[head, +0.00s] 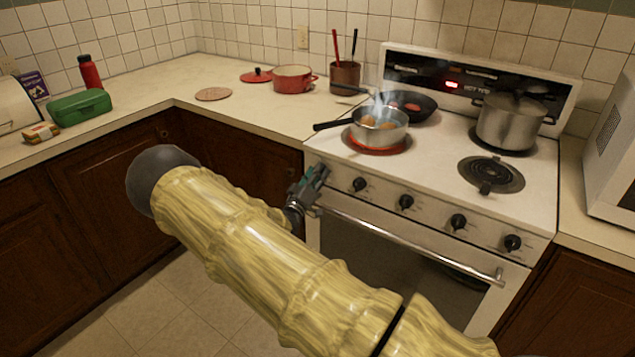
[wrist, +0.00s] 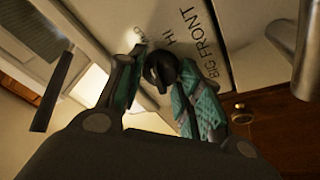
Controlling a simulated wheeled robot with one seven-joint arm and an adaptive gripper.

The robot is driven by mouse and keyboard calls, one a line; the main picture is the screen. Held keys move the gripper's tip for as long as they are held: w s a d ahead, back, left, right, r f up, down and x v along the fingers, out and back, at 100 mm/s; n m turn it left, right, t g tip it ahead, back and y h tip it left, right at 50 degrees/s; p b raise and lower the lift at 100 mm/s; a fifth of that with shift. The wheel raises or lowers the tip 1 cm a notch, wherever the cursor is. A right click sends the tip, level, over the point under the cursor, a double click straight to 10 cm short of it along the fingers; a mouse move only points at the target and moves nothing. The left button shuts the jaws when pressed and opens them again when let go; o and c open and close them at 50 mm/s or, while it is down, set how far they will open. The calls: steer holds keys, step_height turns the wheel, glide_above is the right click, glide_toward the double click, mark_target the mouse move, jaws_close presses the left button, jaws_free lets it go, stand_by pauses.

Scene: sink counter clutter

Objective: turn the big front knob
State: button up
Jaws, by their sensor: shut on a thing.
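The big front knob (wrist: 160,69) is black and round, on the white stove panel, with "BIG FRONT" and "HI" printed beside it in the wrist view. My gripper (wrist: 161,60) has its two teal-padded fingers on either side of this knob and is shut on it. In the head view my gripper (head: 312,186) is at the left end of the stove's front panel and hides the knob there. The front left burner (head: 385,151) glows red under a steaming saucepan (head: 378,128).
Several more black knobs, such as this one (head: 360,184), line the panel to the right, above the oven handle (head: 420,248). The saucepan's black handle (head: 332,124) sticks out left over the counter. A large pot (head: 508,122) stands at the back right. The front right coil (head: 490,174) is bare.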

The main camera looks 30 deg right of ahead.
steer(key=m+b, duration=0.1)
steer(key=m+g+b, duration=0.1)
steer(key=m, duration=0.1)
steer(key=m+h+b, duration=0.1)
steer(key=shift+w+f+g+b, duration=0.1)
steer(key=shift+f+g+b, duration=0.2)
steer(key=shift+b, duration=0.05)
steer(key=shift+a+r+m+g+b, duration=0.15)
steer(key=shift+m+g+b, duration=0.35)
steer(key=shift+m+b, duration=0.95)
steer(key=shift+r+m+h, duration=0.1)
steer(key=shift+m+h, duration=0.2)
steer(key=shift+m, duration=0.35)
steer(key=o, duration=1)
steer(key=shift+w, duration=0.1)
steer(key=shift+o, duration=0.2)
steer(key=v, duration=1.2)
